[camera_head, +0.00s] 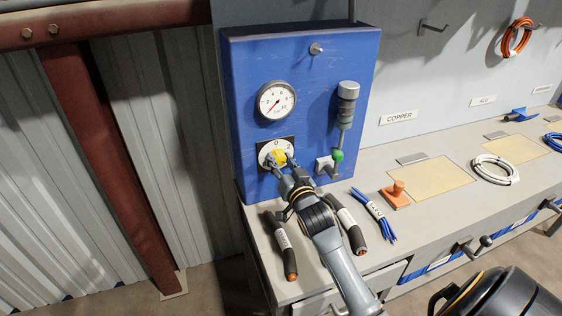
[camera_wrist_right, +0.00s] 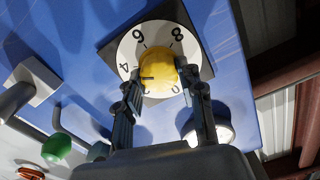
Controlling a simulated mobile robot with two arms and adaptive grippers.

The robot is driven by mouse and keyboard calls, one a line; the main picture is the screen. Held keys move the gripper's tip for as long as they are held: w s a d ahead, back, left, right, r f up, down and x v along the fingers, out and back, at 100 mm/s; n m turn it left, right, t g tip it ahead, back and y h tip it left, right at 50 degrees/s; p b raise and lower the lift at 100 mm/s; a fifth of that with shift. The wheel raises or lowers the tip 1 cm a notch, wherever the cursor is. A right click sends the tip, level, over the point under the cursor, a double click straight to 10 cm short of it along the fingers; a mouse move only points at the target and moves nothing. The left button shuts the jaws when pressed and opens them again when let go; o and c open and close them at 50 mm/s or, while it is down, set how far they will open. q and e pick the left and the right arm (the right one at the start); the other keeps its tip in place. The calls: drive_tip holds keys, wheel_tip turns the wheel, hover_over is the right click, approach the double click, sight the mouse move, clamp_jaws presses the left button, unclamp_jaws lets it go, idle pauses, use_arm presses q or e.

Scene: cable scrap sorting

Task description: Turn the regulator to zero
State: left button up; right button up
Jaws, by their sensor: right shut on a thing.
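The regulator is a yellow knob (camera_head: 279,158) on a white numbered dial (camera_head: 263,152), set in a blue panel (camera_head: 240,80). My right gripper (camera_head: 282,165) is shut on the knob, with one finger on either side. In the right wrist view the yellow knob (camera_wrist_right: 156,68) sits between the two fingers, and the dial (camera_wrist_right: 127,50) shows 4, 6 and 8 around it. A small dark mark on the knob lies on its lower left, on the side of the 4. The fingers hide part of the dial. My left gripper is not in view.
A round gauge (camera_head: 276,101) is above the knob. A grey cylinder with a green ball (camera_head: 337,156) is to its right.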

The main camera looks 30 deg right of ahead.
drive_tip(key=shift+n, duration=0.3)
drive_tip(key=n+p, duration=0.2)
drive_tip(key=n, duration=0.1)
drive_tip(key=shift+r+n, duration=0.15)
drive_tip(key=shift+n, duration=0.15)
drive_tip(key=n+p, duration=0.1)
drive_tip(key=n, duration=0.1)
drive_tip(key=shift+a+n, duration=0.1)
drive_tip(key=shift+n, duration=0.3)
drive_tip(key=n+p, duration=0.1)
drive_tip(key=n, duration=0.2)
drive_tip(key=shift+n, duration=0.3)
drive_tip(key=n, duration=0.6)
drive_tip(key=shift+a+f+p, duration=0.1)
drive_tip(key=shift+f+p, duration=0.1)
drive_tip(key=shift+p, duration=0.1)
drive_tip(key=n, duration=0.7)
drive_tip(key=shift+f, duration=0.15)
drive_tip(key=shift+n, duration=0.3)
